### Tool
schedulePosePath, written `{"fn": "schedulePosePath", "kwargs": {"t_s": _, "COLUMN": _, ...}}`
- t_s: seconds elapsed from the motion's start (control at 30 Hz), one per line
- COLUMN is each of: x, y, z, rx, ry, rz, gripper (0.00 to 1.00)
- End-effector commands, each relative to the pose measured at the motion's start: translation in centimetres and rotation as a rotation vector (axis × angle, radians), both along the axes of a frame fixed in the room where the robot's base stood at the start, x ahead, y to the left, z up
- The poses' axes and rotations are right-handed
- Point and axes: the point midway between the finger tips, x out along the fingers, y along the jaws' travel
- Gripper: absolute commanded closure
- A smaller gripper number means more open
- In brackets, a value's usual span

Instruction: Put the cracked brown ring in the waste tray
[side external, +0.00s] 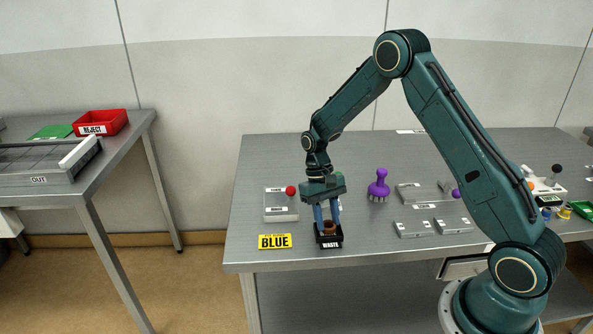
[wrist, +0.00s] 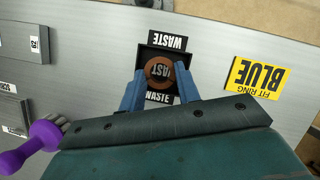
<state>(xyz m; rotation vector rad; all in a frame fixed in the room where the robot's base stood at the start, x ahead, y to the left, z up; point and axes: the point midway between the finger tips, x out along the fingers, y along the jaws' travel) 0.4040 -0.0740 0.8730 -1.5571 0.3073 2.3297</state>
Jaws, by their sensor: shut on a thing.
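The brown ring (wrist: 160,83) sits between the two blue fingers of my gripper (wrist: 160,76) in the wrist view. My gripper is shut on it. Part of a label shows through the ring's hole; I cannot make out a crack. The black waste tray (wrist: 182,52) lies right beneath, with WASTE labels on its sides. In the side external view my gripper (side external: 328,221) points down at the waste tray (side external: 330,241), and the ring (side external: 329,228) shows at the tray's opening. I cannot tell whether the ring touches the tray floor.
A purple knobbed tool (side external: 379,185) and grey blocks (side external: 412,229) are to the right. A red REJECT bin (side external: 100,121) stands on the other table.

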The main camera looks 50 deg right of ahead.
Motion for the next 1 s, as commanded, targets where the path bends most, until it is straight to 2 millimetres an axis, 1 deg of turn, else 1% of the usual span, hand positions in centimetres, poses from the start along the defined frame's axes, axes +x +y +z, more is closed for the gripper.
{"fn": "schedulePosePath", "kwargs": {"t_s": 0.83, "x": 0.0, "y": 0.0, "z": -1.2, "rx": 0.0, "ry": 0.001, "rz": 0.0, "gripper": 0.92}}
{"fn": "schedulePosePath", "kwargs": {"t_s": 0.87, "x": 0.0, "y": 0.0, "z": -1.2, "rx": 0.0, "ry": 0.001, "rz": 0.0, "gripper": 0.62}}
{"fn": "schedulePosePath", "kwargs": {"t_s": 0.93, "x": 0.0, "y": 0.0, "z": -1.2, "rx": 0.0, "ry": 0.001, "rz": -0.001, "gripper": 0.48}}
{"fn": "schedulePosePath", "kwargs": {"t_s": 0.97, "x": 0.0, "y": 0.0, "z": -1.2, "rx": 0.0, "ry": 0.001, "rz": -0.001, "gripper": 0.46}}
{"fn": "schedulePosePath", "kwargs": {"t_s": 1.0, "x": 0.0, "y": 0.0, "z": -1.2, "rx": 0.0, "ry": 0.001, "rz": -0.001, "gripper": 0.46}}
